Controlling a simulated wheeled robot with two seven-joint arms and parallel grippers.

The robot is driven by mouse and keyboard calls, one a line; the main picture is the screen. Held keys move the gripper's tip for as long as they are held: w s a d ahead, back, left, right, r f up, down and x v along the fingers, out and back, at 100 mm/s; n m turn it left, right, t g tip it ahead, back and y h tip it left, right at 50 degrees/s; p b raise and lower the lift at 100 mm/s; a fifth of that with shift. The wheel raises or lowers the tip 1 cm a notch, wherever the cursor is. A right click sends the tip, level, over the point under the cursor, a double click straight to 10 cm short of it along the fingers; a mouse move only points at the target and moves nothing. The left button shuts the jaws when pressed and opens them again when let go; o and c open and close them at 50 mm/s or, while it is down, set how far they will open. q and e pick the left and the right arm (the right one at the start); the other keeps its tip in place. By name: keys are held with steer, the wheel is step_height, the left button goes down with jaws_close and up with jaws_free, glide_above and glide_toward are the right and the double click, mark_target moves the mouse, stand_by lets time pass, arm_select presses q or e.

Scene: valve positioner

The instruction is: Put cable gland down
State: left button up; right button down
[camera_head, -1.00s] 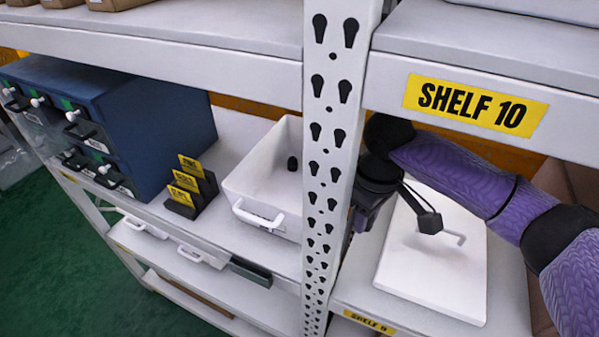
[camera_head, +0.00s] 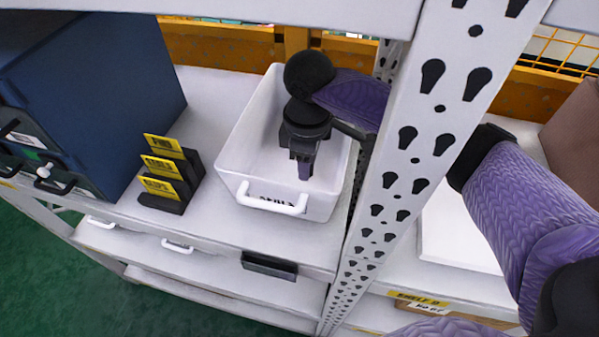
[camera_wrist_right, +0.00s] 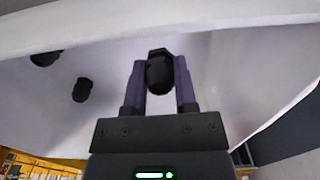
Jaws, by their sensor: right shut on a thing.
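My right gripper (camera_head: 303,165) points down into the white bin (camera_head: 232,160) on the shelf. In the right wrist view, the purple fingers of my right gripper (camera_wrist_right: 160,75) are shut on a black cable gland (camera_wrist_right: 160,72), inside or just above the bin. The held gland is hidden in the head view. In the right wrist view, another black gland (camera_wrist_right: 82,90) lies in the bin, and a further dark piece (camera_wrist_right: 45,58) shows near the bin's rim. My left gripper is not in view.
A black rack with yellow labels (camera_head: 165,175) stands left of the bin. A blue drawer cabinet (camera_head: 140,80) is farther left. A perforated white upright (camera_head: 420,150) stands close to the bin's right side, with my right arm reaching behind it. A shelf board passes above.

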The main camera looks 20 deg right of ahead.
step_height(320, 180, down, 5)
steer(key=shift+r+b, duration=0.1)
steer(key=shift+b, duration=0.6)
steer(key=shift+r, duration=0.15)
steer(key=shift+c, duration=2)
jaws_free()
step_height(320, 180, up, 12)
steer(key=p, duration=0.4)
steer(key=shift+w+a+f, duration=0.1)
steer(key=shift+f, duration=0.1)
steer(key=shift+r, duration=0.25)
